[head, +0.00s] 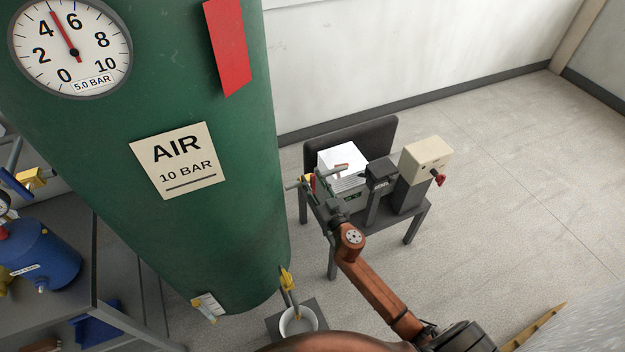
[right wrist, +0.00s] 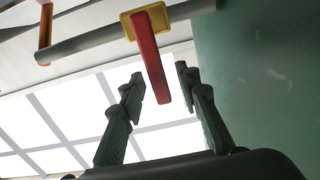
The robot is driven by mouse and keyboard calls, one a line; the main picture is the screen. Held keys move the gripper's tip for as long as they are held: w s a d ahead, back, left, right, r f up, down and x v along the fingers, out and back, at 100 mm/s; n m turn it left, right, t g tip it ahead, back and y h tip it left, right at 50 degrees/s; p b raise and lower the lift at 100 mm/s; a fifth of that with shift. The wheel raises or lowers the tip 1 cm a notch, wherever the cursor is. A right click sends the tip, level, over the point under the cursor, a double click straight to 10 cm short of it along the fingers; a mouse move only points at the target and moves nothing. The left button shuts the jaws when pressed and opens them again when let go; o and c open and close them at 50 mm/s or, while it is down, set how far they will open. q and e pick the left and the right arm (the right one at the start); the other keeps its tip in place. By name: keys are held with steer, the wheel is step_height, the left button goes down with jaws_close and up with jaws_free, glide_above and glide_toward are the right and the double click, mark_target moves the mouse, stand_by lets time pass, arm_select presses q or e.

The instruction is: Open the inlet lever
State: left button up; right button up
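The inlet lever shows best in the right wrist view: a red handle (right wrist: 150,55) on a yellow valve body (right wrist: 130,20), set on a grey pipe (right wrist: 85,42). The handle points across the pipe, and its free end reaches down between my finger pads. In the head view a small bit of red and yellow (head: 309,181) shows beside the green tank, mostly hidden by my gripper. My right gripper (head: 313,188) is open around the lever's end; it also shows in the right wrist view (right wrist: 160,80), with gaps on both sides. My left gripper is not in view.
The green air tank (head: 190,247) stands close on the left, its gauge (head: 100,62) near 5 bar. Behind my gripper is a grey table (head: 409,218) with a white-topped box (head: 342,160) and a beige box (head: 424,158).

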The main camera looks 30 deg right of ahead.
steer(key=shift+w, duration=0.3)
steer(key=shift+c, duration=0.5)
jaws_close()
